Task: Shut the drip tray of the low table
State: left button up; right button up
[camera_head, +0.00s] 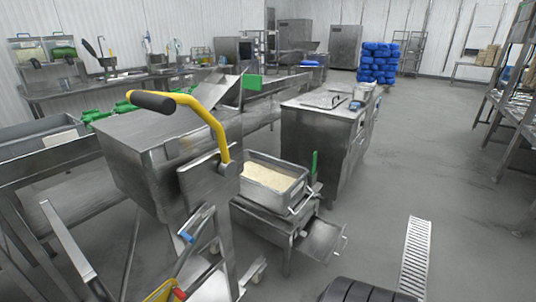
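The low table (262,222) is a short steel stand just right of centre. Its drip tray (322,237) sticks out from the right side, so it stands open. The tray is a shallow steel sheet with a thin handle (342,244) at its outer end. A steel bin (298,189) of pale rice sits on top of the low table. A green upright piece (314,165) stands beside the bin. Neither of my grippers shows in this view.
A steel machine with a yellow lever (217,125) and black grip stands close on the left. A steel cabinet (318,140) is behind the low table. Open grey floor with a white drain grate (415,255) lies to the right.

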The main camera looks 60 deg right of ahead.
aim_at(323, 239)
jog(key=z, duration=2.55)
